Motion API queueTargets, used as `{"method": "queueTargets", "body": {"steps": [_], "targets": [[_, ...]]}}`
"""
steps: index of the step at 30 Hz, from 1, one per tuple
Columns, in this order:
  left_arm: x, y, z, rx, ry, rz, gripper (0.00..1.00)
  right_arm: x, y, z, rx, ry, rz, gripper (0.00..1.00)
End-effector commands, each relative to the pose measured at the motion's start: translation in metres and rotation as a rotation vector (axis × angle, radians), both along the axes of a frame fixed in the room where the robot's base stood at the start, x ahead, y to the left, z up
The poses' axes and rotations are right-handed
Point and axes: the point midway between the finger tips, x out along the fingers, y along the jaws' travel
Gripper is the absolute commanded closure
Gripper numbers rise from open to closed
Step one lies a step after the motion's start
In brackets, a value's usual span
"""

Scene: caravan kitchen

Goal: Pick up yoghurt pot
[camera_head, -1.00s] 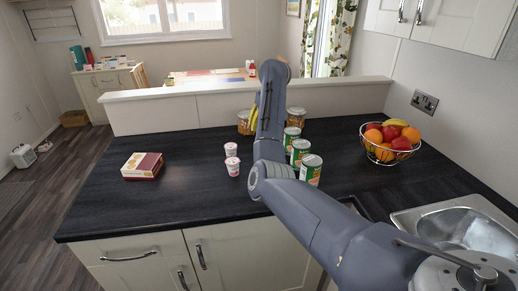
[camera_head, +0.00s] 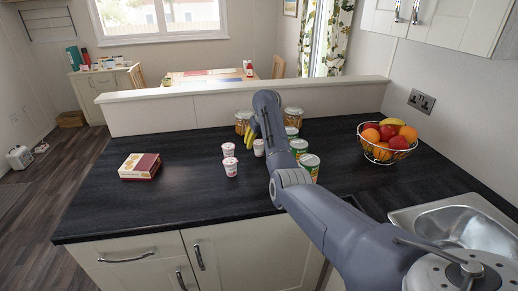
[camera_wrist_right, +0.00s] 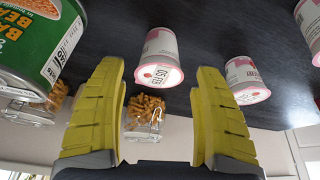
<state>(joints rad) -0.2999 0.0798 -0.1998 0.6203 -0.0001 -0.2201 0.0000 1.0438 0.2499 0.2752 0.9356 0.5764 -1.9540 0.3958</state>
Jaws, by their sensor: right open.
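Small pink-and-white yoghurt pots stand on the dark worktop: a front pot (camera_head: 230,167), one just behind it (camera_head: 228,149), and a whiter pot (camera_head: 258,148) beside my right arm. My right gripper (camera_head: 251,130) shows only in part in the head view, its yellow finger near the whiter pot, the rest behind my arm. In the right wrist view my right gripper (camera_wrist_right: 158,98) is open with nothing held. One pot (camera_wrist_right: 160,50) appears between and beyond its fingertips, another (camera_wrist_right: 245,80) beyond the right finger, and a third (camera_wrist_right: 312,25) is cut off at the right edge.
Green cans (camera_head: 309,166) stand in a row right of my arm; one can (camera_wrist_right: 40,40) is close to the left finger. Pasta jars (camera_head: 243,121) stand behind. A fruit basket (camera_head: 388,142) is right, a box (camera_head: 140,166) left. The front-left worktop is clear.

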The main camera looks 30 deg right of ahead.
Motion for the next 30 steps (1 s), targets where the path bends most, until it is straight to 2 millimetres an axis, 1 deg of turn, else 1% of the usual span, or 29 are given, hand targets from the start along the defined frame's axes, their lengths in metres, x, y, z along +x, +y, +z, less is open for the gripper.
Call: {"method": "queueTargets", "body": {"steps": [7, 12, 17, 25, 30], "targets": [[0.0, 0.0, 0.0, 0.0, 0.0, 0.0, 0.0, 0.009, -0.005, -0.028, -0.001, 0.004, -0.001, 0.31], [0.0, 0.0, 0.0, 0.0, 0.0, 0.0, 0.0, 0.014, -0.005, -0.041, 0.0, 0.003, 0.0, 0.31], [0.0, 0.0, 0.0, 0.0, 0.0, 0.0, 0.0, 0.017, -0.005, -0.046, 0.0, 0.002, 0.0, 0.31], [0.0, 0.0, 0.0, 0.0, 0.0, 0.0, 0.0, 0.017, -0.005, -0.046, 0.0, 0.001, 0.0, 0.31], [0.0, 0.0, 0.0, 0.0, 0.0, 0.0, 0.0, 0.017, -0.005, -0.046, 0.0, 0.001, 0.0, 0.51]]}}
